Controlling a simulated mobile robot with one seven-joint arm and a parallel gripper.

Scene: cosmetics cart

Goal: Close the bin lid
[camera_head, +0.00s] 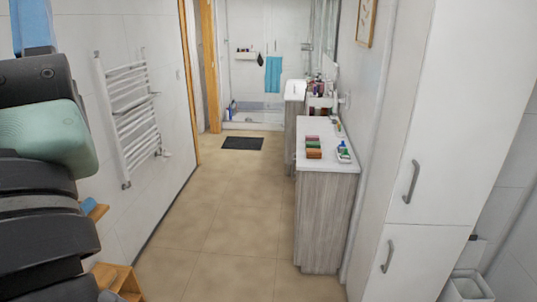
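A white bin (467,288) stands on the floor at the bottom right corner, to the right of the tall white cabinet. Only its upper part shows, and its top looks open. A pale upright piece (474,255) shows just behind it; I cannot tell whether this is the raised lid. Dark and mint-green links of my arm fill the left edge, far from the bin. My gripper is not in the picture.
A tall white cabinet (440,120) stands between the open floor (215,225) and the bin. A wood-fronted counter (325,215) holds small cosmetics. A towel rack (130,110) is on the left wall, with a wooden stand (118,278) below. The middle floor is clear.

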